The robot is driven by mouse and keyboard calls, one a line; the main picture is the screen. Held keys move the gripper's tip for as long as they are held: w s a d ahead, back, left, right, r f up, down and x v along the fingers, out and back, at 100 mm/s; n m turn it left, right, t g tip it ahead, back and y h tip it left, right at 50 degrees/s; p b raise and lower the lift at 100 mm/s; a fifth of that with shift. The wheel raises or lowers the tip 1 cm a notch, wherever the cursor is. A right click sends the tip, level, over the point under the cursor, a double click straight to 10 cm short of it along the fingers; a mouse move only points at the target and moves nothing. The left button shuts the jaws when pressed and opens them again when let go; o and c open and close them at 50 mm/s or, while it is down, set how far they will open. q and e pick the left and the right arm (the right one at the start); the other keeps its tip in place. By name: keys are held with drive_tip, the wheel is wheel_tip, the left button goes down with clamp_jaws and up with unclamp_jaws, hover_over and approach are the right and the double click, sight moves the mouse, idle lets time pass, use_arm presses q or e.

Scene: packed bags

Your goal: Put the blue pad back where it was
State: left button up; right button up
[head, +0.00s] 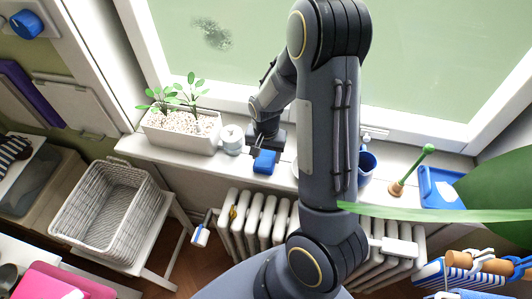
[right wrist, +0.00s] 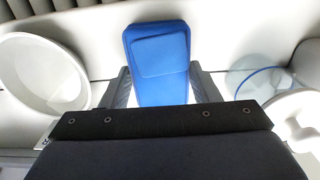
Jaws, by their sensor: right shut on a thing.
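The blue pad (head: 264,163) is at the window sill, left of my large arm links in the head view. My right gripper (head: 263,148) reaches down to it from the window side. In the right wrist view the blue pad (right wrist: 158,58) sits between the two fingers of my right gripper (right wrist: 163,88), which is shut on it. The pad's near end is hidden behind the gripper body. I cannot tell whether the pad touches the sill. My left gripper is not in view.
On the sill (head: 140,149), a planter (head: 183,132) and a white round jar (head: 231,139) stand left of the pad. A blue cup (head: 367,163), a green-handled tool (head: 412,170) and a blue tray (head: 438,188) are to the right. A radiator (head: 262,222) is below; a wicker basket (head: 108,208) stands left.

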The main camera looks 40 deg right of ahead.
sight(266, 156)
drive_tip(key=shift+f, duration=0.15)
drive_tip(key=o, duration=1)
drive_tip(key=shift+o, duration=0.2)
wheel_tip(266, 156, up, 11)
drive_tip(key=s+a+r+n+t+y, duration=0.2)
drive_tip(key=s+a+r+n, duration=0.2)
drive_tip(key=s+a, duration=0.2)
drive_tip(key=s+a+r+n+t+y, duration=0.1)
drive_tip(key=s+a+r+n+t, duration=0.2)
drive_tip(key=s, duration=0.6)
drive_tip(key=shift+s+a+r+n+t+y+b, duration=0.35)
drive_tip(key=shift+a+r+n, duration=0.45)
drive_tip(key=shift+a+r, duration=0.6)
drive_tip(key=shift+a+f, duration=0.2)
